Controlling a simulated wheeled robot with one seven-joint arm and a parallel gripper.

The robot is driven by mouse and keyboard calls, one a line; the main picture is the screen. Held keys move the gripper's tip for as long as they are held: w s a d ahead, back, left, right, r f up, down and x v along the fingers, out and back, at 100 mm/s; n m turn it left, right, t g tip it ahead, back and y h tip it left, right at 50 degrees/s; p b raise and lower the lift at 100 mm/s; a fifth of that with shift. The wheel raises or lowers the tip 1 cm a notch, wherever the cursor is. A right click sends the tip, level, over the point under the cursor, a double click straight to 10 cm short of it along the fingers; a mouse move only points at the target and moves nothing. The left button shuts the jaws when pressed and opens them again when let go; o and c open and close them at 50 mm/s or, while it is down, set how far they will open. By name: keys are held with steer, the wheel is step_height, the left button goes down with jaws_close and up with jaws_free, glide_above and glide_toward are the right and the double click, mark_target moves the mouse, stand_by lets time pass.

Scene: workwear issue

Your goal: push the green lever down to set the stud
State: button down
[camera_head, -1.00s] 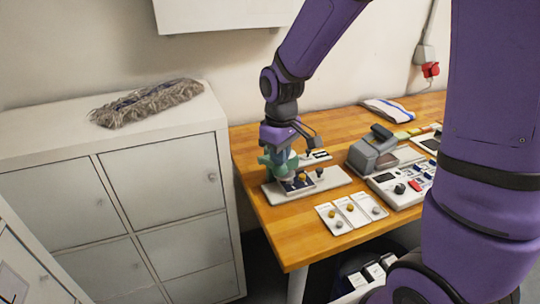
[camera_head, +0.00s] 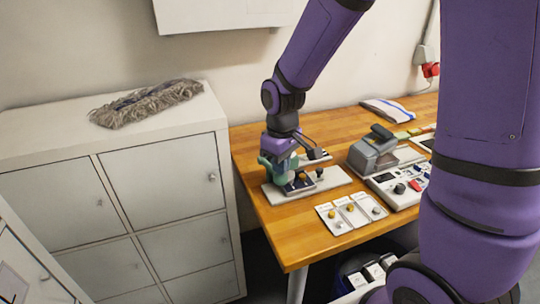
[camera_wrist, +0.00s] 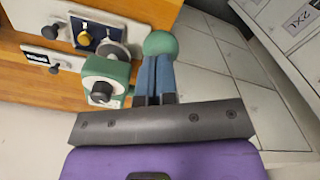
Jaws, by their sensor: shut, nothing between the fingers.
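The green stud press (camera_head: 268,172) stands on a pale base plate (camera_head: 329,180) at the table's left end. The wrist view also shows its green body (camera_wrist: 108,72) and the round green lever knob (camera_wrist: 160,44). My gripper (camera_wrist: 157,62) is shut and empty, its fingertips right at the knob; I cannot tell whether they touch. In the head view my wrist is right above the press and hides part of it. A dark blue piece (camera_wrist: 88,35) with a gold stud (camera_wrist: 84,39) lies by the press.
White cards with studs (camera_head: 352,211) lie in front of the press. A grey device (camera_head: 372,150) and a control panel (camera_head: 402,187) stand to its right. A white cabinet (camera_head: 165,165) with a grey mop head (camera_head: 146,103) is on the left.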

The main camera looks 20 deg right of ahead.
steer(key=shift+s+f, duration=0.15)
steer(key=shift+f, duration=0.95)
steer(key=shift+r, duration=0.1)
stand_by(0.6)
step_height(320, 180, up, 13)
stand_by(1.7)
stand_by(0.3)
steer(key=s+d+r+m+t, duration=0.2)
steer(key=s+r, duration=0.3)
steer(key=s, duration=0.4)
steer(key=s+d+r+m+t, duration=0.3)
steer(key=s+d+r+m, duration=0.1)
steer(key=s, duration=0.6)
steer(key=shift+d+r, duration=0.45)
steer(key=shift+r, duration=0.1)
